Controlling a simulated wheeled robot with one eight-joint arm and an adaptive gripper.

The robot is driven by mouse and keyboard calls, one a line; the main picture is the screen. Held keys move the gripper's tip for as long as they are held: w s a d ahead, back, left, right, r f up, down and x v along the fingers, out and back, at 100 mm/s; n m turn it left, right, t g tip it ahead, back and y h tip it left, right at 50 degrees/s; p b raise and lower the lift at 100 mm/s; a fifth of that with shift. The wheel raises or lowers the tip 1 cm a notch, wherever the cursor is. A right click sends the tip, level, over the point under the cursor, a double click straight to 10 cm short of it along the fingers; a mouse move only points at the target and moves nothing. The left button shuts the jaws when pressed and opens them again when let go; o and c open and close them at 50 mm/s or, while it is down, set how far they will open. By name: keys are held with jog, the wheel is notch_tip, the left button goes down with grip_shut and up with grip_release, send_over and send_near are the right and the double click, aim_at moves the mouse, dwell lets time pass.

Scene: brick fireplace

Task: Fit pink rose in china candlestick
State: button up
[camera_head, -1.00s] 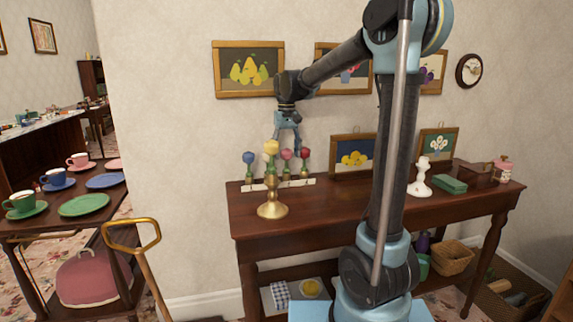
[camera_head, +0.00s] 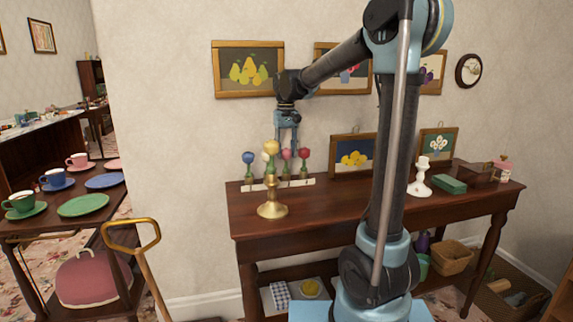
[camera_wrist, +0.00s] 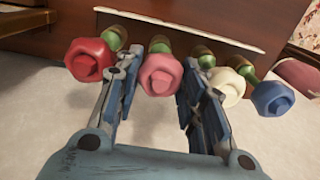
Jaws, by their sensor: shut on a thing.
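The pink rose (camera_wrist: 160,75) is a round bloom on a green stem with a brown-gold base. In the wrist view it sits between the fingers of my gripper (camera_wrist: 172,56), which is shut on it. In the head view my gripper (camera_head: 288,146) points down at the row of roses, and the pink rose (camera_head: 286,155) is just at its fingertips, still by the pale strip. The white china candlestick (camera_head: 420,180) stands upright on the wooden table, right of my arm, with nothing in its top.
A framed lemon picture (camera_head: 353,155) leans behind. A green box (camera_head: 452,184) lies right of the china candlestick.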

jog(key=shift+r, duration=1.55)
dwell(0.4)
jog(key=shift+r, duration=1)
